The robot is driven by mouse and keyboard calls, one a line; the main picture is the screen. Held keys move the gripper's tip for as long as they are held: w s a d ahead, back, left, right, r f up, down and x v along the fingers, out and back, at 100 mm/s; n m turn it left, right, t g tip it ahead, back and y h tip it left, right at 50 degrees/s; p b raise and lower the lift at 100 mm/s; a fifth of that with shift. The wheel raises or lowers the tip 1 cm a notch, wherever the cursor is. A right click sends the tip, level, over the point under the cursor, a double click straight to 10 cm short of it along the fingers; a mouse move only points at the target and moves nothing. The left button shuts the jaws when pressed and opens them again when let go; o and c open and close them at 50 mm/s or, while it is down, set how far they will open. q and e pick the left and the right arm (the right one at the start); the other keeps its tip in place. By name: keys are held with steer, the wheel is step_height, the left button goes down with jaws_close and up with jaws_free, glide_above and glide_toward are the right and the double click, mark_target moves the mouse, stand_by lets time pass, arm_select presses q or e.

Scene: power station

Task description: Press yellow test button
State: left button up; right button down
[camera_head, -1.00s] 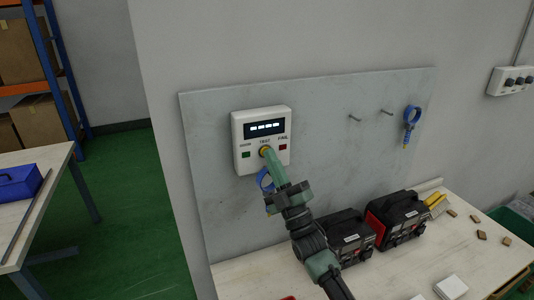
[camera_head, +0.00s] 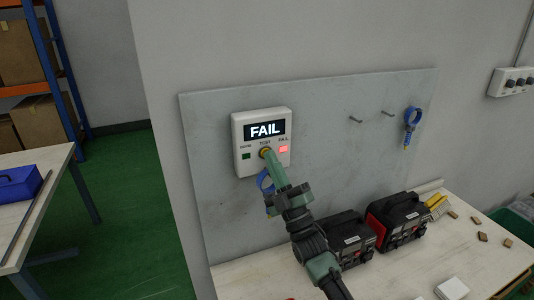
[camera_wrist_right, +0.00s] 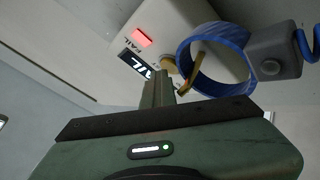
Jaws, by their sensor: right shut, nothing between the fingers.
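A white test box (camera_head: 242,133) is mounted on the grey wall panel. Its display (camera_head: 265,130) reads FAIL, and the red light (camera_head: 283,150) under FAIL is lit; the green one (camera_head: 246,155) is dark. The yellow test button (camera_head: 264,152) is at the lower middle of the box. My right gripper (camera_head: 270,158) is shut and empty, its tip at the button, apparently touching it. In the right wrist view the yellow button (camera_wrist_right: 169,64) shows just beyond the fingertips (camera_wrist_right: 157,78), beside a blue ring (camera_wrist_right: 184,58). My left gripper is not in view.
The blue ring tool (camera_head: 264,181) hangs close beside my right gripper, below the box. A similar blue tool (camera_head: 411,117) hangs at right. Two black-and-red units (camera_head: 397,218) stand on the workbench (camera_head: 478,262). Two pegs (camera_head: 386,113) protrude from the panel.

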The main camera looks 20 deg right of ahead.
steer(key=shift+s+a+f, duration=0.3)
steer(key=shift+s+f, duration=0.1)
steer(key=shift+f, duration=0.1)
steer(key=shift+s, duration=0.1)
steer(key=s+p, duration=0.1)
steer(key=s, duration=0.1)
steer(key=s+p, duration=0.1)
steer(key=s, duration=0.1)
steer(key=shift+s+a+r, duration=0.15)
steer(key=shift+s+r, duration=0.05)
steer(key=shift+s, duration=0.15)
